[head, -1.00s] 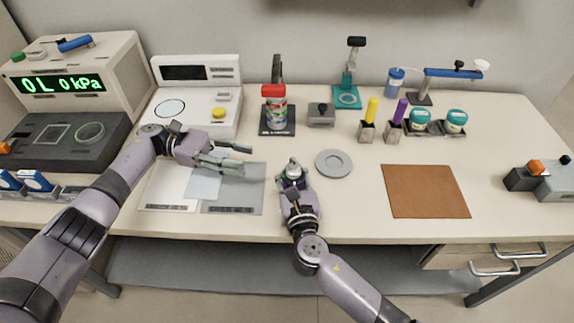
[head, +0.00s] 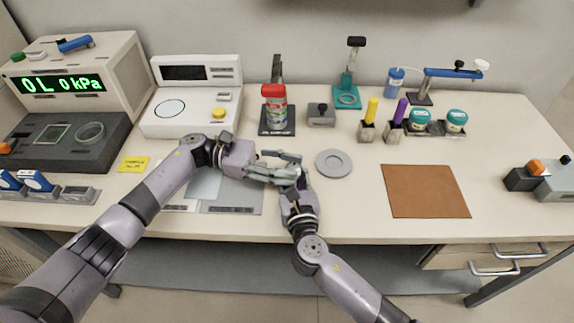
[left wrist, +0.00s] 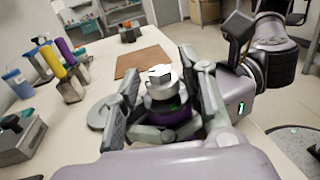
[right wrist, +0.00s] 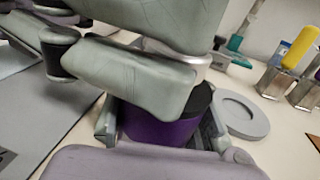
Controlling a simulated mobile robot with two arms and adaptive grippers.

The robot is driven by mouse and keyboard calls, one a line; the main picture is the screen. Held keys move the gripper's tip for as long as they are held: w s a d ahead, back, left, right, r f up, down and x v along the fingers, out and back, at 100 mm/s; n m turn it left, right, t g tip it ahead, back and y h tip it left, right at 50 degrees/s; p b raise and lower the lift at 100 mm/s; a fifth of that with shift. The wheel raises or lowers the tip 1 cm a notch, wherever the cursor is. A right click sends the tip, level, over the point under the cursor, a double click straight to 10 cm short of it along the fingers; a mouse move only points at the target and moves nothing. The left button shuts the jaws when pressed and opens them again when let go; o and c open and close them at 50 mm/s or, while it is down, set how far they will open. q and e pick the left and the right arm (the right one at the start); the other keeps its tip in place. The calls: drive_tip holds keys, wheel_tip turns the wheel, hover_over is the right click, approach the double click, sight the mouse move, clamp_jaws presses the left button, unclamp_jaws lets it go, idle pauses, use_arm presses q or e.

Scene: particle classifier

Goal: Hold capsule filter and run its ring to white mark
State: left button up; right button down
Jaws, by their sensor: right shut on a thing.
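The capsule filter is upright, with a purple body (right wrist: 155,127) and a pale grey and white upper part (left wrist: 160,80). My right gripper (right wrist: 160,130) is shut on the purple body and holds it over the bench. My left gripper (head: 296,170) is just above the right one. In the left wrist view its fingers (left wrist: 163,85) are spread on both sides of the filter's upper part, with gaps visible. In the right wrist view the left fingers cover much of the silver ring (right wrist: 196,62). I cannot make out the white mark on the ring.
A round grey dish (head: 334,163) lies just right of the grippers. A brown mat (head: 426,190) lies farther right. Grey and pale sheets (head: 232,195) lie under the left arm.

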use_arm(q)
clamp_jaws()
drive_tip(key=shift+w+d+m+g+y, duration=0.15)
drive_tip(key=shift+m+g+y, duration=0.1)
drive_tip(key=shift+m+g, duration=0.4)
drive_tip(key=shift+w+a+m+g+y, duration=0.15)
drive_tip(key=shift+m+g+y, duration=0.15)
drive_tip(key=shift+g, duration=0.55)
drive_tip(key=shift+d+m+g, duration=0.1)
drive_tip(key=shift+m+g, duration=0.25)
drive_tip(key=shift+g, duration=0.05)
drive_tip(key=shift+g+y, duration=0.25)
drive_tip(key=shift+g, duration=0.05)
drive_tip(key=shift+m, duration=0.3)
unclamp_jaws()
drive_tip(key=shift+s, duration=0.1)
